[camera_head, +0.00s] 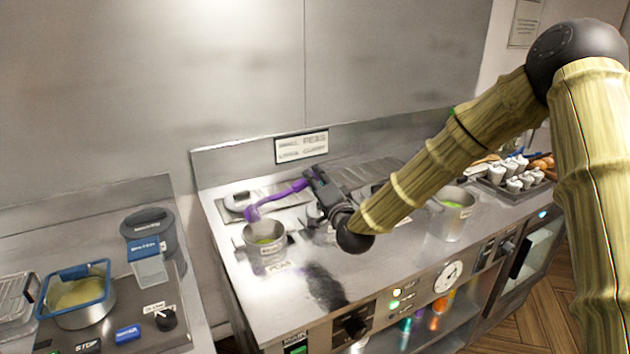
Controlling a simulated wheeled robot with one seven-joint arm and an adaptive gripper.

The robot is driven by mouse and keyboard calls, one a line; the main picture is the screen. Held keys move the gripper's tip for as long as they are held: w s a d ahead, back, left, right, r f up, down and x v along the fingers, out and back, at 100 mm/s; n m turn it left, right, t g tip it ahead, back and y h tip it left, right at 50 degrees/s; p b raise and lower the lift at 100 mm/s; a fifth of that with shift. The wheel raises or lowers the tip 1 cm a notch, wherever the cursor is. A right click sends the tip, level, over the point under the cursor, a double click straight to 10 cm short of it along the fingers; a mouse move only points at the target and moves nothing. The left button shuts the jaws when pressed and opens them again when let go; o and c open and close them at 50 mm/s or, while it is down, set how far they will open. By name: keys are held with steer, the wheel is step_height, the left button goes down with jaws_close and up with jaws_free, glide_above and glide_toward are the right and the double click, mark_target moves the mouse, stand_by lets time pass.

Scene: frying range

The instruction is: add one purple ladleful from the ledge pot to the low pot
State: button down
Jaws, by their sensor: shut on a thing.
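My gripper (313,180) is shut on the handle end of the purple ladle (278,195). The handle runs left and down to the bowl (252,213), which is just above the back left rim of a small metal pot (270,257). Whether the bowl touches the rim, or holds anything, I cannot tell. This pot has green contents and stands at the left of the steel counter. I cannot tell from this view which is the ledge pot.
A small label (278,266) lies in front of the left pot. A lidded pan (240,201) sits behind it. A blue-rimmed container (75,290) and a grey lidded bin (149,232) stand on the left counter. A tray of white cups (515,178) is far right.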

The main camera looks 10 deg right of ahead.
steer(key=shift+a+r+p, duration=0.15)
steer(key=shift+r+p, duration=0.15)
steer(key=shift+r, duration=0.15)
steer(key=s+a+r+n+g+p, duration=0.1)
steer(key=a+r+n+p, duration=0.3)
steer(key=a+n, duration=0.3)
steer(key=s+a+r+n+y+p, duration=0.1)
steer(key=s+a+r+n+p, duration=0.1)
steer(key=a+r+n+p, duration=0.2)
steer(key=shift+a+r+n+g, duration=0.45)
steer(key=shift+a+n, duration=1.15)
steer(key=shift+a, duration=1.45)
steer(key=shift+p, duration=0.3)
step_height(320, 180, up, 9)
steer(key=p, duration=0.3)
steer(key=shift+p, duration=0.3)
